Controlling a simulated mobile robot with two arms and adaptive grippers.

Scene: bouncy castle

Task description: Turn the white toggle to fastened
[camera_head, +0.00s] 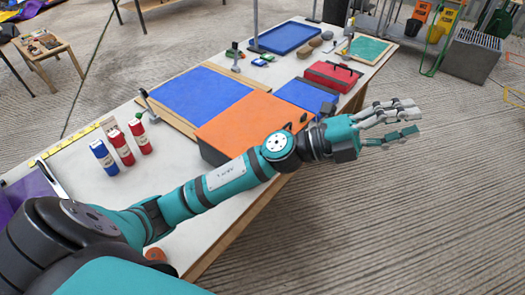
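My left arm reaches in from the lower left across the table, and its gripper (405,119) is held out past the table's right edge. Its fingers are extended and spread, with gaps between them, and nothing shows between them. I cannot make out a white toggle with certainty. A small grey lever-like clamp (148,104) stands at the left edge of the wooden frame around a blue panel (199,95). It is too small to tell its state. The arm covers part of an orange box (240,123). My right gripper is not in view.
The long white table (82,164) also holds red and blue bottles (121,147), a red toolbox (333,75), a blue tray (285,37) and a green panel (367,48). A grated grey box (471,55) stands at the upper right. The floor (400,220) right of the table is clear.

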